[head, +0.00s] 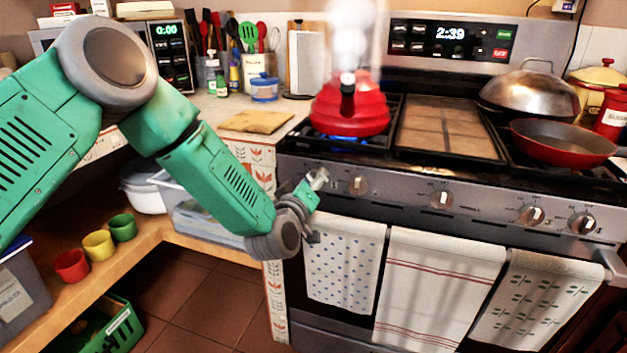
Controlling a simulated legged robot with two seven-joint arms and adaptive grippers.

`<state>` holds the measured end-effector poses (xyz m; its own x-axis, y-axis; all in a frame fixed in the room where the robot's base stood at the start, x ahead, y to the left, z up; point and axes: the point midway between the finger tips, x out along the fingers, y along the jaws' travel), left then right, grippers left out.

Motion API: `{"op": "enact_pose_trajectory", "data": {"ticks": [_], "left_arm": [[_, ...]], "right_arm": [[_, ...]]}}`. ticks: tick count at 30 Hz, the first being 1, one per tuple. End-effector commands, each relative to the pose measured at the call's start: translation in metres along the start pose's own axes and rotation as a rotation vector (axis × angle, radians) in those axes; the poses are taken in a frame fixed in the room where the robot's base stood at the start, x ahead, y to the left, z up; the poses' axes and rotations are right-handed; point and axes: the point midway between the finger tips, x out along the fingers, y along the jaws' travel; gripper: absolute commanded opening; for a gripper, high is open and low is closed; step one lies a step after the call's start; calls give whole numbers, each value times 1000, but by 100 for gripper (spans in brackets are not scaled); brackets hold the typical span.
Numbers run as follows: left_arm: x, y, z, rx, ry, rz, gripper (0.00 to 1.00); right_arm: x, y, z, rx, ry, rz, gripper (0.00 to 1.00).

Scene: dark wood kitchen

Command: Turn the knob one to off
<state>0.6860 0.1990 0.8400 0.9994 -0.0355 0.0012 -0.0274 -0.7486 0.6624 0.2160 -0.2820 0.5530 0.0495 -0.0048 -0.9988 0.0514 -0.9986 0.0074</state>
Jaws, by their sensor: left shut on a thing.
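My left gripper (316,183) is at the left end of the stove's front panel, shut on the leftmost knob, which it mostly hides. A second knob (357,185) is just to its right, uncovered. A red kettle (350,108) stands on the left burner above the gripper. Blue flame (345,141) shows under the kettle, and pale steam (352,40) rises from it. My right gripper is not in view.
More knobs (441,198) run along the panel to the right. Towels (345,262) hang below it. A red pan (560,142) and a domed lid (530,95) are at the right of the stove. A wooden board (256,122) lies on the counter left of the stove.

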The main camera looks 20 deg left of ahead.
Motion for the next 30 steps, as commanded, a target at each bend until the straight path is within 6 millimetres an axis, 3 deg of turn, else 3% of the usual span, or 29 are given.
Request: {"op": "enact_pose_trajectory", "data": {"ticks": [21,30], "left_arm": [[0,2,1,551,-4,-3,12],[0,3,2,695,-4,-3,12]], "right_arm": [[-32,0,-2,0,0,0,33],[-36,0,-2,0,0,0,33]]}}
